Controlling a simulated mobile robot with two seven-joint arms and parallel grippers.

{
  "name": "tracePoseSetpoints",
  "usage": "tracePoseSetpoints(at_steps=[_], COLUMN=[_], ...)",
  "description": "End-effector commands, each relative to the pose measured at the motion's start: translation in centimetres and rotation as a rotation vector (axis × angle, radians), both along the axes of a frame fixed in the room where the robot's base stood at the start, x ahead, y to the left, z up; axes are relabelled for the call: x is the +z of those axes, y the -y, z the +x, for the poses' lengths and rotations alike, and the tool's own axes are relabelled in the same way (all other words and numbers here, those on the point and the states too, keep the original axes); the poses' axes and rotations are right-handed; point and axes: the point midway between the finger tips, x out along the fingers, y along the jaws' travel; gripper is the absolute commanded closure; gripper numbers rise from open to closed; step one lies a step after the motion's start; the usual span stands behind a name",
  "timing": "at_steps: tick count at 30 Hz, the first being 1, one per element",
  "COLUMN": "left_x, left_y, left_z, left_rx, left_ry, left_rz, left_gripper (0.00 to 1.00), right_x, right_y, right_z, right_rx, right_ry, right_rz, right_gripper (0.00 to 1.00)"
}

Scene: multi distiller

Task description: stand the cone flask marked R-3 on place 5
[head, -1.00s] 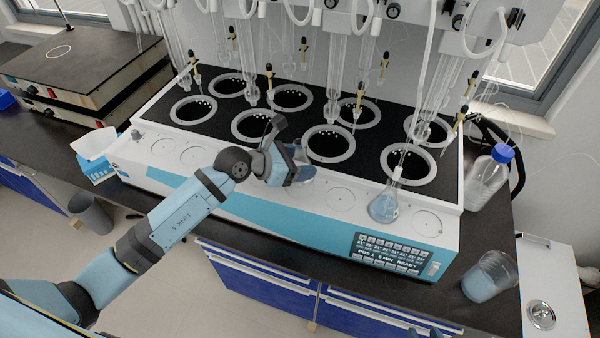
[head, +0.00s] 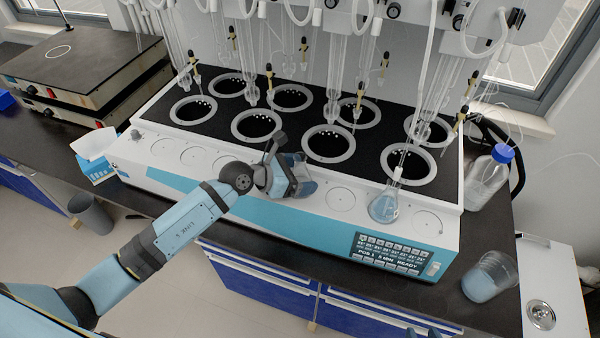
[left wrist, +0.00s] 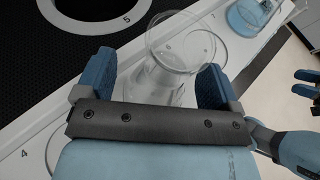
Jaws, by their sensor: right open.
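A clear glass flask (head: 306,187) is at the front strip of the white distiller, around place 5; no R-3 mark is readable. My left gripper (head: 285,176) is beside it, partly hiding it. In the left wrist view my left gripper (left wrist: 156,82) has its blue fingers on either side of the clear glass (left wrist: 163,88) and appears shut on it. I cannot tell whether the flask touches the strip. The number 5 shows by a black-panel opening in the wrist view. My right gripper (left wrist: 306,83) is open and empty; its tips (head: 424,332) show at the head view's bottom edge.
A flask with blue liquid (head: 384,207) stands right of an empty marked place (head: 341,199). A beaker (head: 489,277) and a blue-capped bottle (head: 488,178) stand at the right. Glass tubes (head: 337,75) hang above the black panel (head: 285,125).

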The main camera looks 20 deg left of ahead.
Motion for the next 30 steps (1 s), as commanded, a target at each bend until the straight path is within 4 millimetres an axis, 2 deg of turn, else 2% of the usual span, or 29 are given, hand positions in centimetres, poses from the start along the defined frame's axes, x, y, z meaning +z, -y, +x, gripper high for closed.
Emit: tracePoseSetpoints(at_steps=[5, 8, 18, 24, 28, 30], left_x=[0.4, 0.5, 3.1, 4.4, 4.7, 4.7], left_y=[0.0, -0.8, -5.5, -7.5, -7.8, -7.2], left_z=[0.0, -0.6, -5.1, -7.0, -7.7, -8.2], left_rx=[0.0, 0.001, 0.0, 0.001, 0.002, 0.014], left_ry=[0.0, -0.001, 0.0, -0.001, -0.011, -0.042], left_rz=[0.0, 0.002, 0.004, 0.002, -0.024, -0.105], left_gripper=[0.12, 0.12, 0.12, 0.12, 0.12, 0.12], right_x=[0.3, 0.2, -0.9, -1.3, -1.4, -1.4], right_y=[0.0, 0.0, -0.1, -0.2, -0.2, -0.2], right_z=[0.0, 0.1, 0.1, 0.1, 0.1, 0.1], right_rx=[0.0, 0.0, 0.001, 0.004, 0.005, 0.005], right_ry=[0.002, 0.004, 0.002, 0.0, 0.001, 0.001], right_rz=[0.001, 0.001, 0.003, 0.003, 0.002, 0.002], right_gripper=[0.57, 0.57, 0.57, 0.57, 0.57, 0.57])
